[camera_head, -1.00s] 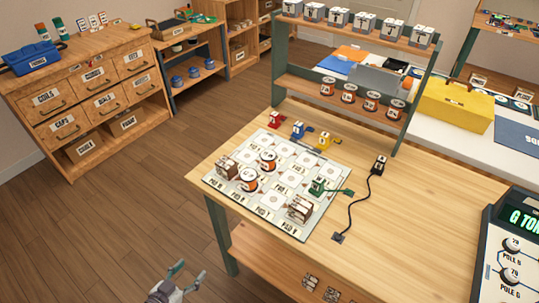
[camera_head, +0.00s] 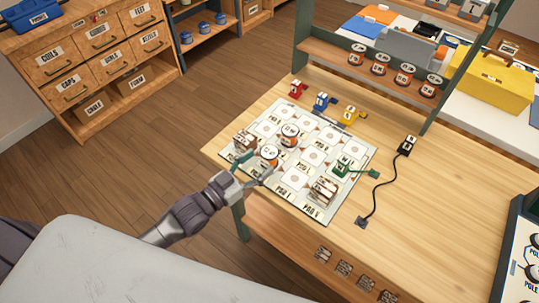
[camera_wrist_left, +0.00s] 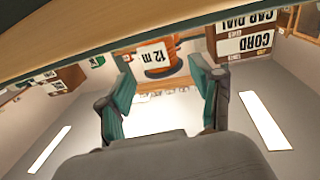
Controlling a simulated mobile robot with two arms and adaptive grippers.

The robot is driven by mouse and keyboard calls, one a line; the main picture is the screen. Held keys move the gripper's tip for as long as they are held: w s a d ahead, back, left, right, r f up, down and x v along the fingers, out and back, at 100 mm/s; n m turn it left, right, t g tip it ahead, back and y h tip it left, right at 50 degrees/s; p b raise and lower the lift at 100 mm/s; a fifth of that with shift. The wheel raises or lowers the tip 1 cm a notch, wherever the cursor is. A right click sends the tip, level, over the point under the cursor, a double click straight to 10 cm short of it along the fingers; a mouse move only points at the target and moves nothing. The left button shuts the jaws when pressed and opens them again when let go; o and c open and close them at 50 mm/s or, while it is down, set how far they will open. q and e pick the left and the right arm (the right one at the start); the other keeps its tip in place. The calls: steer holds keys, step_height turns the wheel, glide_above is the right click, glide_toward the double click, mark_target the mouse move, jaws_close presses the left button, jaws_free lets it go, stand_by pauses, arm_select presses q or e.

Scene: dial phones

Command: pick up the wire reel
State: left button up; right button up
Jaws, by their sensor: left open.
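Two wire reels, orange with white tops, stand on the pale marked mat (camera_head: 347,205) on the wooden table: a near one (camera_head: 269,153) and a farther one (camera_head: 289,133). My left gripper (camera_head: 255,169) is open and empty at the mat's near left edge, pointing at the near reel. In the left wrist view, an orange reel labelled "12 m" (camera_wrist_left: 155,58) shows ahead, between and beyond the open fingers (camera_wrist_left: 164,90). I cannot tell whether a finger touches it. My right gripper is out of view.
A brown box (camera_head: 243,141) stands close left of the near reel, another (camera_head: 322,190) at the mat's near right. A rack (camera_head: 340,55) holds several reels behind.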

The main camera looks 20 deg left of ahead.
mark_target(262, 157)
arm_select(q)
steer(key=x, duration=0.2)
steer(key=p+x, duration=0.1)
steer(key=x, duration=0.2)
steer(key=shift+w+r, duration=0.1)
steer(key=shift+r, duration=0.1)
steer(key=shift+c, duration=0.3)
steer(key=c, duration=0.9)
steer(key=shift+c, duration=0.2)
steer(key=shift+r, duration=0.2)
step_height(262, 157, up, 4)
steer(key=shift+r, duration=0.1)
steer(key=s+d+r+b, duration=0.1)
steer(key=d+r, duration=0.5)
steer(key=d, duration=0.5)
steer(key=shift+d+r, duration=0.3)
